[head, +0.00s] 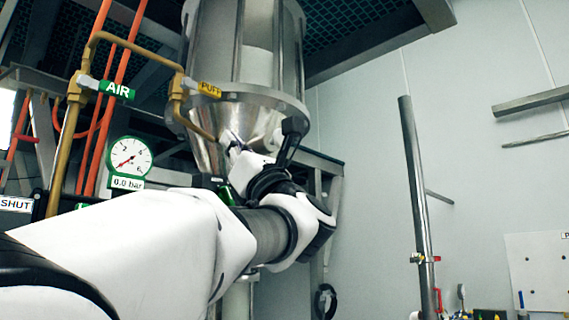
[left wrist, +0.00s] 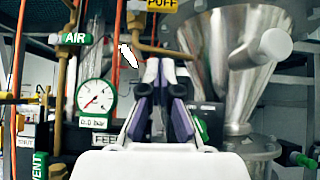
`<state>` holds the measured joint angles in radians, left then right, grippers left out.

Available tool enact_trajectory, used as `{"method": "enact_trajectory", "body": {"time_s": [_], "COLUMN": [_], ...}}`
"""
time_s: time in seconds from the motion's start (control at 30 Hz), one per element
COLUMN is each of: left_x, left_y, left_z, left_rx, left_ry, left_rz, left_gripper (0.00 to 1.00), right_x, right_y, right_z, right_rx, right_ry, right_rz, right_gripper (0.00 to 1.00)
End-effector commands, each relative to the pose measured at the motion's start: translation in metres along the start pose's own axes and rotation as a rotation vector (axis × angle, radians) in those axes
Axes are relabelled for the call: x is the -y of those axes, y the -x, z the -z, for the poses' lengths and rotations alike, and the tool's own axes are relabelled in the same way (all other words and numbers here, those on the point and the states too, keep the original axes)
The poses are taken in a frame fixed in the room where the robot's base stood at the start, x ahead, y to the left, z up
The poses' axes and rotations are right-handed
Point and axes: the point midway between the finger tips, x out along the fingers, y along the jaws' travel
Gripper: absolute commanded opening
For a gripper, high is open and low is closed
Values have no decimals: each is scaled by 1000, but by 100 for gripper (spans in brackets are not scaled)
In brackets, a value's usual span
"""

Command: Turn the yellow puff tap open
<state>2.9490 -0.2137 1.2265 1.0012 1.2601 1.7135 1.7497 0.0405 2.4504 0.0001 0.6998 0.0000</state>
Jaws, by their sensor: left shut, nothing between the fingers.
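The yellow puff tap handle (head: 209,89), marked PUFF, sits on a brass pipe at the left of the metal hopper in the head view. It points sideways to the right. In the left wrist view only part of the yellow PUFF handle (left wrist: 162,4) shows, at the top edge. My left gripper (head: 232,142) is below and a little right of the tap, in front of the hopper cone, and apart from the tap. In the left wrist view its fingers (left wrist: 159,68) are close together, pointing up below the PUFF handle, with nothing held. My right gripper is not in view.
A green AIR tap handle (head: 117,90) is on the brass pipe to the left. A round gauge (head: 129,156) reads 0.0 bar. The hopper cone (left wrist: 232,65) stands close to the right of my fingers. A metal post (head: 415,180) stands right.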

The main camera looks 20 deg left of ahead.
Motion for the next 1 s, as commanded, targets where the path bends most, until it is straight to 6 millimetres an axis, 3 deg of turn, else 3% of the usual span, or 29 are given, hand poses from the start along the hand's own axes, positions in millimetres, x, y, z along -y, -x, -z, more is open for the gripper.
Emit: {"method": "enact_trajectory", "body": {"time_s": [0.47, 0.5, 0.7, 1.0], "left_x": [1, 1, 1, 1], "left_y": [-103, -109, -123, -123], "left_z": [-4, -13, -28, -28], "left_rx": [-3, 0, 0, 0], "left_ry": [-3, -1, -2, -2], "left_rz": [1, 1, 2, 2], "left_gripper": [0, 0, 0, 0], "right_x": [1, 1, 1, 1], "right_y": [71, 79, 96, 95], "right_z": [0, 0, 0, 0], "right_rx": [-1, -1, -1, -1], "right_ry": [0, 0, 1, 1], "right_rz": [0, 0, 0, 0], "right_gripper": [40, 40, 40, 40]}}
